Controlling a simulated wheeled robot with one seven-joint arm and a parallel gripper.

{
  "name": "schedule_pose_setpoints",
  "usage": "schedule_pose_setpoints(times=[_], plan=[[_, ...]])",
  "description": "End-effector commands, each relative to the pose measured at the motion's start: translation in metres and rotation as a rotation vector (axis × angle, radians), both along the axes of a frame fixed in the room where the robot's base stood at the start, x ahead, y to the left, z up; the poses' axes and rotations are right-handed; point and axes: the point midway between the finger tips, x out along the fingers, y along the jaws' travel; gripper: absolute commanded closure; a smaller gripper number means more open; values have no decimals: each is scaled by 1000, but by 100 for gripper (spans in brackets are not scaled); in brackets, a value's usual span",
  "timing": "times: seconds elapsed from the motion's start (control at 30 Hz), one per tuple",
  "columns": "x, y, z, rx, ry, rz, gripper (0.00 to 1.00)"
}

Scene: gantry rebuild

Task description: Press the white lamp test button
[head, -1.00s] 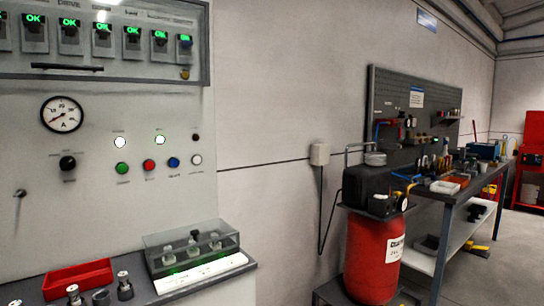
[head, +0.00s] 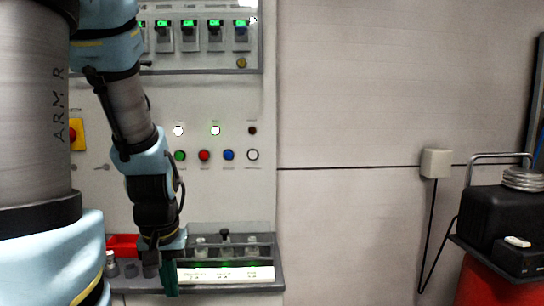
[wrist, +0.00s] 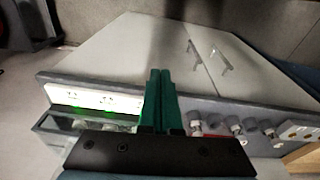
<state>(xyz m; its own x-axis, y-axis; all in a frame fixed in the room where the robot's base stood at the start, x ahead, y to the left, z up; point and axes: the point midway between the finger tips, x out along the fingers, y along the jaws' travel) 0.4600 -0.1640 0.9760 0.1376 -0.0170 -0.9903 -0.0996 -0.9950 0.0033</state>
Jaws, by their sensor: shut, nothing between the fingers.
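The white button (head: 253,155) is at the right end of the lower row on the grey control panel, beside the blue (head: 228,155), red (head: 204,155) and green (head: 180,155) buttons. Nothing covers it in the head view. My gripper (head: 171,285) points down in front of the bench edge, below and left of the white button and well apart from it. Its green fingers (wrist: 160,98) are shut together and empty in the wrist view. The white button does not show in the wrist view.
Two white lamps (head: 215,131) glow above the buttons. A clear-covered box (head: 237,247) with a white label strip stands on the bench shelf under the panel. A red tray (head: 122,241) is partly hidden by my arm. Open wall lies right of the panel.

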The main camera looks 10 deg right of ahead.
Motion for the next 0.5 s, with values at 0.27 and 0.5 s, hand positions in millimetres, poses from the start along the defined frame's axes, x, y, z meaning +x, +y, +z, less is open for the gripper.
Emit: schedule_pose_setpoints(times=[0.27, 0.5], plan=[[1, -1, 1, -2, -4, 2, 100], [57, -43, 28, -99, -183, 73, 100]])
